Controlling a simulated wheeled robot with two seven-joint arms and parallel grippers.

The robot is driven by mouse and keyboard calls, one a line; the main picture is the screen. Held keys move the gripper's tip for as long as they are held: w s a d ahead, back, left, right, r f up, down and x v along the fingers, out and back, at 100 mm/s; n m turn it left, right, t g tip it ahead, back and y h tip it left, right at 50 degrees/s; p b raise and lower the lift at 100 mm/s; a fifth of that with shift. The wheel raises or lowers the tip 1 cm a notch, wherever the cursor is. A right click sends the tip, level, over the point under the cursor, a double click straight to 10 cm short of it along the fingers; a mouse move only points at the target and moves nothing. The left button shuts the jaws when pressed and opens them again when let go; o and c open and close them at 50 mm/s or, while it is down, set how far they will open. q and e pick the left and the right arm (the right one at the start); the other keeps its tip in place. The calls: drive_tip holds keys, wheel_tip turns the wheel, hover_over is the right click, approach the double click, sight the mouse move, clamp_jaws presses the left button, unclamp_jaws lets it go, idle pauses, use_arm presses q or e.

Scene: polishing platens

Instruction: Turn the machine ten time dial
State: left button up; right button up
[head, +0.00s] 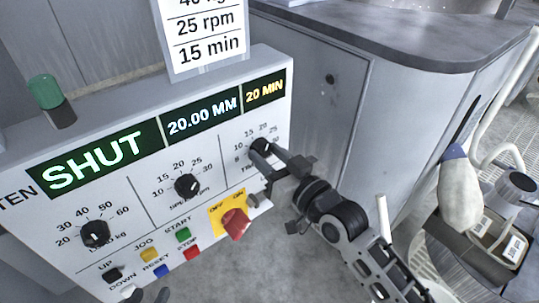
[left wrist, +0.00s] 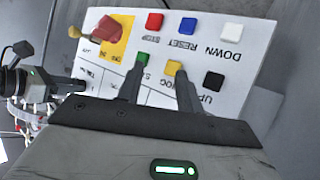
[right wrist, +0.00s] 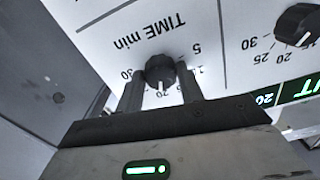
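The white control panel (head: 115,205) shows a lit display reading 20 MIN (head: 264,91). Below it is the black time dial (head: 260,147), partly covered by my right gripper (head: 273,163). In the right wrist view the dial (right wrist: 160,72) lies between the two fingers of my right gripper (right wrist: 161,85), close to both; I cannot tell whether they press on it. Its white mark points near 20. My left gripper (left wrist: 157,85) is open and empty in front of the panel's lower buttons. Its dark tips show at the bottom edge of the head view.
The speed dial (head: 187,185) and load dial (head: 95,233) sit left of the time dial. A red switch (head: 236,223) on a yellow plate lies just below it, close to my right gripper. Start (head: 183,235) and other buttons line the lower panel. A grey cabinet (head: 395,130) stands at right.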

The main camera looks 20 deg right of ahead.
use_arm(q)
drive_tip(key=shift+r, duration=0.2)
use_arm(e)
drive_tip(key=shift+r+n+p, duration=0.1)
drive_tip(key=shift+n+p, duration=1.1)
drive_tip(key=shift+n, duration=0.1)
drive_tip(key=shift+n+p, duration=0.3)
drive_tip(key=shift+n, duration=0.1)
drive_tip(key=shift+n+p, duration=0.75)
drive_tip(key=shift+n, duration=0.35)
use_arm(q)
drive_tip(key=shift+a+r+g+p, duration=0.1)
drive_tip(key=shift+r+g+p, duration=0.2)
drive_tip(key=shift+r+p, duration=0.4)
use_arm(e)
drive_tip(key=shift+n, duration=1.1)
use_arm(q)
drive_tip(key=shift+r, duration=0.2)
use_arm(e)
drive_tip(key=o, duration=1)
